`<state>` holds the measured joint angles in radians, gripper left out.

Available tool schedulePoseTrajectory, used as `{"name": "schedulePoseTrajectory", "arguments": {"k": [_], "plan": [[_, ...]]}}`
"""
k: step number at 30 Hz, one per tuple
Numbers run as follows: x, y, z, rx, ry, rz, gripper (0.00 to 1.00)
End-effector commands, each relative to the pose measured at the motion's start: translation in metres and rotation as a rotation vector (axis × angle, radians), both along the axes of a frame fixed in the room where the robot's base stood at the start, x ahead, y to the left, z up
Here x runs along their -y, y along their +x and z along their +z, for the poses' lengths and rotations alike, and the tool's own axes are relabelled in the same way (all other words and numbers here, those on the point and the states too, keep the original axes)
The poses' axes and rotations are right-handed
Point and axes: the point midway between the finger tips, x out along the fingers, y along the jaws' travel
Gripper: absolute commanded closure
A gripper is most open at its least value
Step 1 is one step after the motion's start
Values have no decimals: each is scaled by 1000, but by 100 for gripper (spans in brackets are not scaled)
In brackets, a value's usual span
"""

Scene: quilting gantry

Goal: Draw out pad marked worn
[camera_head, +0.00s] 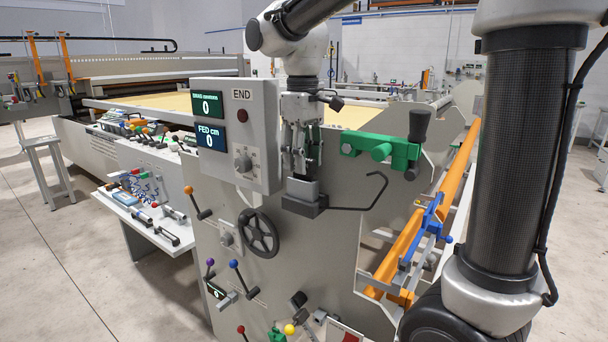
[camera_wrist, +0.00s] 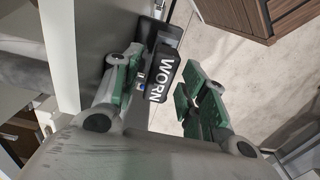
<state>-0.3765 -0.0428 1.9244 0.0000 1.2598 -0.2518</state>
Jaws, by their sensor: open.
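The pad marked WORN (camera_wrist: 162,78) is black with white letters and shows between my gripper's fingers in the wrist view. My gripper (camera_wrist: 158,72) is open, with green-faced fingers on both sides of the pad. The right finger stands clear of it; the left finger is close, and I cannot tell if it touches. In the head view my gripper (camera_head: 302,172) points down at the front of the grey END panel machine, just above a grey block on a dark base (camera_head: 303,205). The pad's lettering is not readable in the head view.
A bent dark wire (camera_head: 360,207) sticks out right of the block. A green clamp (camera_head: 382,150) sits to the upper right, a black handwheel (camera_head: 258,233) to the lower left. The END display box (camera_head: 236,135) stands close on the left. Open floor (camera_head: 40,250) lies at far left.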

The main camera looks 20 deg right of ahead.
Motion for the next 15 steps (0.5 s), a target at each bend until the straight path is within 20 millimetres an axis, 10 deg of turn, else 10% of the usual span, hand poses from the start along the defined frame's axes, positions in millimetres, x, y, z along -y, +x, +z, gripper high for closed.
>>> {"name": "schedulePoseTrajectory", "arguments": {"k": [7, 15], "plan": [[0, 0, 0, 0, 0, 0, 99], [0, 0, 4, 1, 1, 0, 100]]}}
